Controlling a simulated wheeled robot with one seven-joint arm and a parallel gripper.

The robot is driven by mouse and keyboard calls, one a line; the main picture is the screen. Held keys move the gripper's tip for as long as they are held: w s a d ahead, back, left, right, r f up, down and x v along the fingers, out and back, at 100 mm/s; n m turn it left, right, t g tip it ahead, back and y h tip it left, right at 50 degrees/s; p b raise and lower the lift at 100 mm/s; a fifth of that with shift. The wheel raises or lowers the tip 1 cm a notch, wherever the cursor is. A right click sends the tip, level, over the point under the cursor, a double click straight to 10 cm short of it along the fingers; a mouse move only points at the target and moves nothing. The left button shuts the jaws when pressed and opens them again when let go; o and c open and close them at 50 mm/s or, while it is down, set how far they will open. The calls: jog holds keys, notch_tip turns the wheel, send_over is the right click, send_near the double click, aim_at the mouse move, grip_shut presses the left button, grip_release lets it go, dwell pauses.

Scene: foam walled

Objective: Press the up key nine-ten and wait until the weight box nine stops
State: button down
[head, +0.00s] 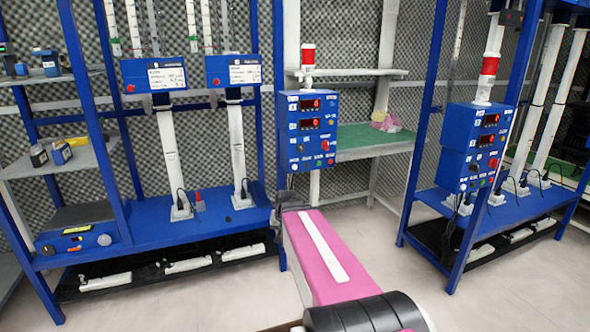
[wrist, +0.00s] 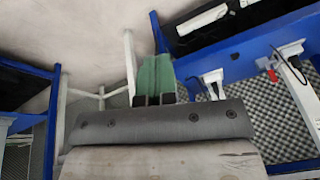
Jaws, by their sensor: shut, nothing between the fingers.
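A blue control box (head: 309,130) with two red displays, buttons and a red knob hangs on a blue post near the centre of the head view. Its key labels are too small to read, so I cannot tell which is up key nine-ten. Two blue weight boxes with white labels, one on the left (head: 153,73) and one on the right (head: 233,70), hang on the rack left of it. I cannot read which is nine. My gripper (wrist: 154,100) is shut and empty in the wrist view. In the head view it is below the control box, partly hidden by my pink arm.
A second blue control box (head: 477,140) stands on the right rack (head: 430,197). A green-topped bench (head: 362,136) with a pinkish item (head: 385,120) lies behind. A grey shelf (head: 65,160) stands at left. Open floor (head: 375,235) lies between the racks.

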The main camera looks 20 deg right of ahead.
aim_at(295, 167)
jog(key=w+d+r+m+t+h, duration=0.1)
jog(key=w+d+r+m+t, duration=0.4)
jog(key=w+d+r, duration=0.7)
notch_tip(295, 167, up, 2)
jog(key=shift+d+r, duration=0.25)
jog(key=shift+d, duration=0.8)
jog(key=shift+w+a, duration=0.15)
jog(key=shift+w, duration=4.3)
jog(key=shift+w, duration=0.4)
